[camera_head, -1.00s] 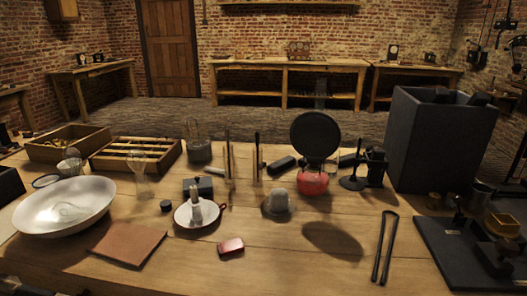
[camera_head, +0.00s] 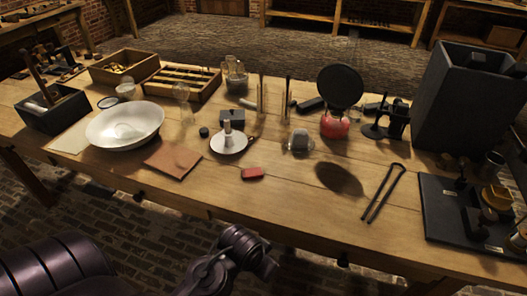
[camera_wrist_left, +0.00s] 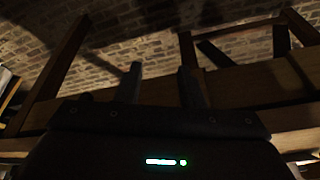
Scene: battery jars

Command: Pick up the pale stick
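A short pale stick (camera_head: 247,103) seems to lie on the table between the glass jar and the upright thin pieces; it is small and partly hard to make out. A thick white candle-like piece (camera_head: 227,131) stands on a white dish (camera_head: 229,146) with a dark handle. A pale piece (camera_head: 40,103) lies in the dark box (camera_head: 62,112) at the left. My left arm shows at the bottom of the head view, in front of the table. In the left wrist view, my left gripper (camera_wrist_left: 160,70) has its fingers apart with nothing between them. My right gripper is not in view.
The table (camera_head: 300,215) is crowded. A white bowl (camera_head: 125,128), brown leather square (camera_head: 173,161), red block (camera_head: 252,174) and black tongs (camera_head: 384,192) lie toward the front. A tall dark bin (camera_head: 455,100) stands at the right. The front strip is mostly bare.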

